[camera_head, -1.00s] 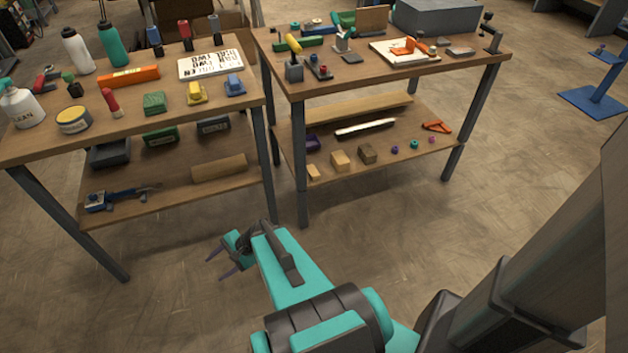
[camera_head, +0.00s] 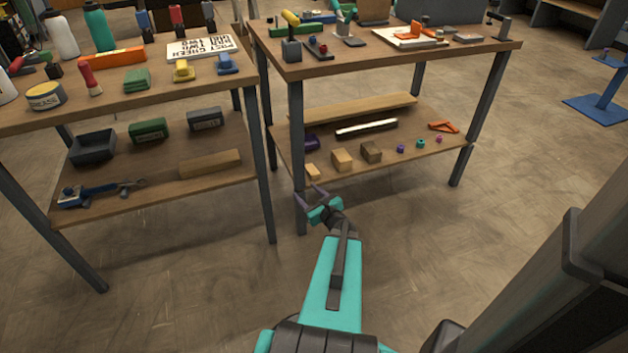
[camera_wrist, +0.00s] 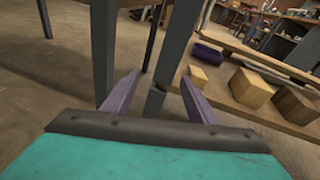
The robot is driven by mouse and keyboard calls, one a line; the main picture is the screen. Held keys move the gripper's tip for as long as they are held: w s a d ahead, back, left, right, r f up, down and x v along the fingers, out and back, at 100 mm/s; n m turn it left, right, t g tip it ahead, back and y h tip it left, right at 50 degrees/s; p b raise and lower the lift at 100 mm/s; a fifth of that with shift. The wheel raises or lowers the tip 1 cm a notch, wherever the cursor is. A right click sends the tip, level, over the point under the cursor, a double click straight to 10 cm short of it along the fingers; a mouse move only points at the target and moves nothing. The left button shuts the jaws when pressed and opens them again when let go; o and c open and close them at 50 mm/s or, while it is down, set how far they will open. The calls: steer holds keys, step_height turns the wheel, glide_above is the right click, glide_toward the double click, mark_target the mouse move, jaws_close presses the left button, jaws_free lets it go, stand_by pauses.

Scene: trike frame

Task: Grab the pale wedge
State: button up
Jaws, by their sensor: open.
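The pale wedge (camera_head: 313,172) is a small light-wood piece on the lower shelf of the right table, at its front left corner near the leg. In the wrist view a pale piece (camera_wrist: 198,74), likely the same wedge, shows partly behind the right finger. My gripper (camera_head: 309,194) is open and empty, just in front of and below that shelf corner, apart from the wedge. In the wrist view my gripper's purple fingers (camera_wrist: 160,78) are spread, with the table leg (camera_wrist: 174,45) showing beyond the gap between them.
The dark front leg (camera_head: 298,150) of the right table stands close to the wedge. A light wooden block (camera_head: 342,159), a brown block (camera_head: 371,152) and a purple box (camera_head: 311,142) share the shelf. The left table's leg (camera_head: 262,170) stands to the left. Floor in front is clear.

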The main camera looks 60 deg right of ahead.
mark_target(316, 176)
steer(key=s+d+m+h+b, duration=0.1)
steer(key=s+d+m+h, duration=0.1)
steer(key=s+d, duration=0.3)
steer(key=shift+s+d+m+g+h, duration=0.2)
steer(key=shift+d+m+g+h, duration=0.15)
steer(key=shift+m, duration=0.35)
steer(key=shift+f, duration=0.15)
steer(key=shift+b+x, duration=1.05)
steer(key=shift+x, duration=3.25)
steer(key=shift+w+a, duration=0.1)
steer(key=shift+a, duration=0.05)
steer(key=b+x, duration=0.1)
steer(key=x, duration=0.2)
steer(key=shift+w+f+b, duration=0.1)
steer(key=shift+w+b, duration=0.05)
steer(key=shift+b, duration=0.2)
steer(key=shift+x, duration=0.95)
